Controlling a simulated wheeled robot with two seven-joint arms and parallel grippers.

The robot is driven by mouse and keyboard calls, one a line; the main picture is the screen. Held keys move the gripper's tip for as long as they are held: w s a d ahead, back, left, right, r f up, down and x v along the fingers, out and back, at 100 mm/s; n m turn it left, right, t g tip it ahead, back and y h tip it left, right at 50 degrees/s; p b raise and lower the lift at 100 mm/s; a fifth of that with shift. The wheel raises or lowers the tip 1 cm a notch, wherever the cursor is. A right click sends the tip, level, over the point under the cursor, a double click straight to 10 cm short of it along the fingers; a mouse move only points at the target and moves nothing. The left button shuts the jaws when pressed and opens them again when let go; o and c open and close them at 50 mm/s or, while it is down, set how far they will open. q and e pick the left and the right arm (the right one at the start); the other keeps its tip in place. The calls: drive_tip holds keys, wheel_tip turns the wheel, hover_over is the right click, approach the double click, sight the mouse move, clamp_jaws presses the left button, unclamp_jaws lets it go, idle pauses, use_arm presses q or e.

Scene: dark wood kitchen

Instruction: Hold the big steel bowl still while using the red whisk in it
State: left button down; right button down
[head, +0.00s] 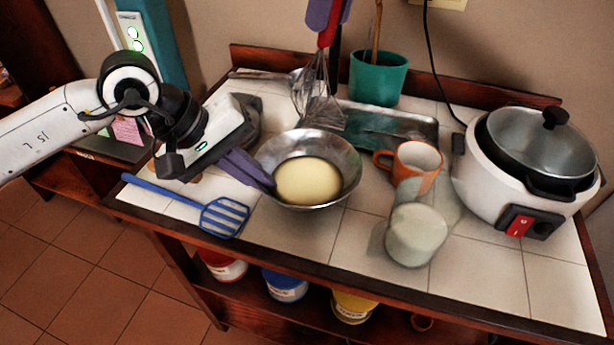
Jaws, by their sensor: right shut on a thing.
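The big steel bowl (343,158) stands on the tiled counter and holds a pale yellow mass (307,181). My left gripper (268,186) reaches in from the left with its purple fingers at the bowl's left rim. The fingers look close together; whether they grip the rim is unclear. The red whisk (328,36) hangs upright at the top, its wires pointing down behind the bowl in the picture, outside the yellow mass. My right gripper (331,12) is shut on its handle; only the purple fingers show at the top edge.
A blue slotted spatula (225,215) lies at the front left. An orange mug (418,168), a glass of whitish content (416,236) and a white cooker (485,185) stand right of the bowl. A green pot (378,80) and metal tray (415,127) are behind.

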idle(0.3)
use_arm(q)
drive_tip(key=c, duration=1.9)
unclamp_jaws()
drive_tip(key=shift+c, duration=0.2)
drive_tip(key=shift+r, duration=0.1)
drive_tip(key=v, duration=1.2)
drive_tip(key=shift+s, duration=0.15)
